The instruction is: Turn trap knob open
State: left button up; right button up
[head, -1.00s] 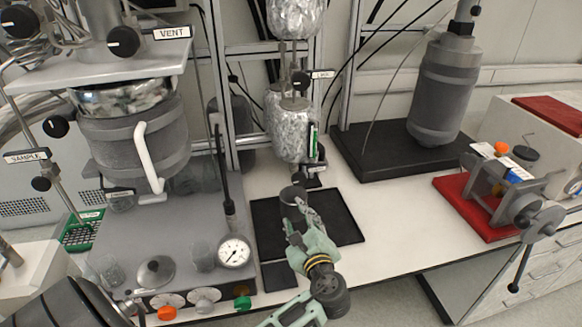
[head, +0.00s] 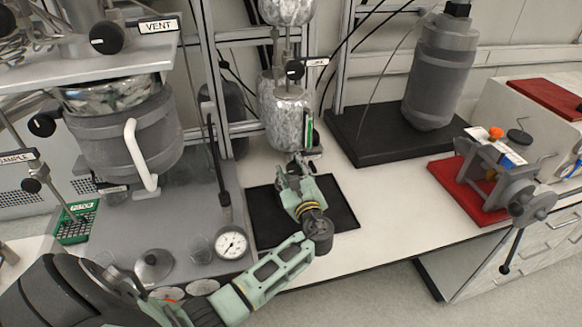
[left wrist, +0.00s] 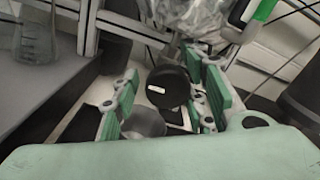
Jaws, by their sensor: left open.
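A black round knob (left wrist: 168,87) with a white mark shows in the left wrist view between the spread green-padded fingers of my left gripper (left wrist: 165,76). I cannot tell whether the fingers touch it. In the head view my left gripper (head: 297,166) is just below the lower foil-wrapped vessel (head: 284,118) and largely hides what is there. Another black knob (head: 294,69) with a white label, too small to read, sits above that vessel. A grey cup (left wrist: 144,118) shows behind and below the fingers in the wrist view. My right gripper is not in view.
A grey unit with a pressure gauge (head: 231,243) stands to the left. A black mat (head: 338,207) lies under my gripper. A grey cylinder (head: 440,75) on a black base (head: 362,143) and a red-based clamp (head: 455,185) stand right. White bench is clear between.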

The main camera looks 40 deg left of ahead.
pick_arm(q)
jog(key=shift+c, duration=0.6)
jog(key=shift+d, duration=0.1)
jog(key=c, duration=0.7)
jog(key=shift+f, duration=0.15)
grip_shut()
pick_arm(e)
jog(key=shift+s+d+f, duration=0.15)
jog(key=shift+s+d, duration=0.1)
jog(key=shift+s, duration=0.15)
